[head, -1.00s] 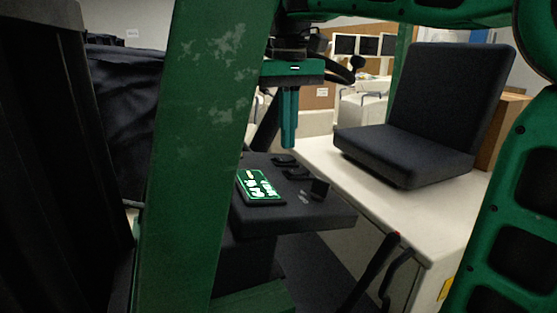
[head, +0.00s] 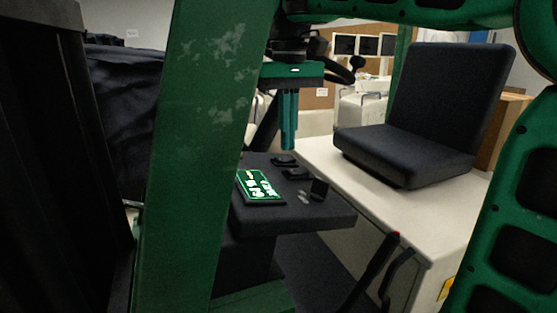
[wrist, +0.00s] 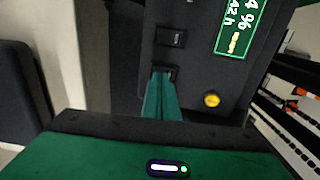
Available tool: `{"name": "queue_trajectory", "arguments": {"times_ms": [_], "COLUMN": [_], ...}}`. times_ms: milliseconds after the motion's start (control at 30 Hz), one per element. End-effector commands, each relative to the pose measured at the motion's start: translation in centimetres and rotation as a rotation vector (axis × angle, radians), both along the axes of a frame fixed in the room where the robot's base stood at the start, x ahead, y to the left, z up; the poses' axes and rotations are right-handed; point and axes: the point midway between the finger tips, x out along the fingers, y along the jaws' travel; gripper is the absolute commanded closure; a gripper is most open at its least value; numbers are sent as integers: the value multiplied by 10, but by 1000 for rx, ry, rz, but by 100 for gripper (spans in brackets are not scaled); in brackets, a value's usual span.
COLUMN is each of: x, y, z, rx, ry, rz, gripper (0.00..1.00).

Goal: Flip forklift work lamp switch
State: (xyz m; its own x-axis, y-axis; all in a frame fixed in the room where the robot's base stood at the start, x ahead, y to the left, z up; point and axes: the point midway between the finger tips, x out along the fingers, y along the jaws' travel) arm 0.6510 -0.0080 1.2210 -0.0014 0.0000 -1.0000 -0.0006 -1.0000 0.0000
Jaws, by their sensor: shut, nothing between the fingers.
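The forklift's dark console (head: 325,217) stands left of the seat and carries a lit green display (head: 261,187) and small black switches. In the wrist view, one black rocker switch (wrist: 170,38) is in clear sight on the console. A second switch (wrist: 172,71) lies just beyond my fingertips and is partly hidden by them. I cannot read which one is for the work lamp. My gripper (head: 289,149) points down over the rear of the console, its green fingers together and empty. In the wrist view my gripper (wrist: 161,76) overlaps the second switch; contact cannot be told.
A yellow round button (wrist: 211,100) sits beside the switches. A green forklift post (head: 200,140) stands left of the console. The black seat (head: 430,105) is to the right on a pale cover (head: 400,205). Dark levers (head: 372,270) rise in front.

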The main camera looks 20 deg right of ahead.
Motion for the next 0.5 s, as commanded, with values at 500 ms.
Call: {"name": "queue_trajectory", "arguments": {"times_ms": [500], "x": [0], "y": [1], "z": [-7], "rx": [0], "ry": [-1], "rz": [2], "gripper": [100]}}
